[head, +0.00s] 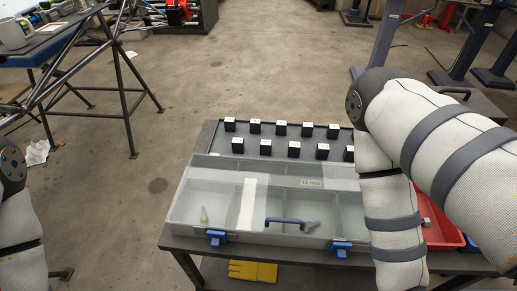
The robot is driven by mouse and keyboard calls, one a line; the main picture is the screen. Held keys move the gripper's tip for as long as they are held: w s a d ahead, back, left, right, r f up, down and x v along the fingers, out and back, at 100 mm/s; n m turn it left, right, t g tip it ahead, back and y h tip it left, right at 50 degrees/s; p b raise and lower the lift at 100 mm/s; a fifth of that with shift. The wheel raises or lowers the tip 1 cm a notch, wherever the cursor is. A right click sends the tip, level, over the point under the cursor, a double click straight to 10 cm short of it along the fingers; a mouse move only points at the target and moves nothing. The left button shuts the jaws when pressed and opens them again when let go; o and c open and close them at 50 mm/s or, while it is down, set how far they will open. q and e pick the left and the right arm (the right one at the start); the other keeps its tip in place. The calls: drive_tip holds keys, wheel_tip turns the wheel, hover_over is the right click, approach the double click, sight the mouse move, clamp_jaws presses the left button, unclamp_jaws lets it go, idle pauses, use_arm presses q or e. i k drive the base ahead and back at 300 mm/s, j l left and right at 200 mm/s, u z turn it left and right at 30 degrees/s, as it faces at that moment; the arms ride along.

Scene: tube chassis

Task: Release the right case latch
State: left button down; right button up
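A grey case (180,213) with a see-through compartment lid stands on the work table. A blue handle (285,222) is at the middle of its front. The left blue latch (216,238) and the right blue latch (340,247) sit on its front edge; the frame is too small to tell whether either is fastened. My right arm passes just right of the right latch and hides the case's right end. Its gripper is out of view below the frame. My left arm is at the far left edge, away from the case; its gripper is out of view.
A dark tray (222,145) with several labelled black blocks lies behind the case. A red bin (440,232) is partly hidden behind my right arm. A yellow object (252,271) lies below the table's front edge. Open floor is left of the table.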

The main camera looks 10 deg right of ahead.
sight(341, 249)
drive_tip(key=k+l+z, duration=0.2)
drive_tip(key=z, duration=0.15)
drive_tip(key=k+l+z, duration=0.1)
drive_tip(key=l+z, duration=0.2)
drive_tip(key=l, duration=0.15)
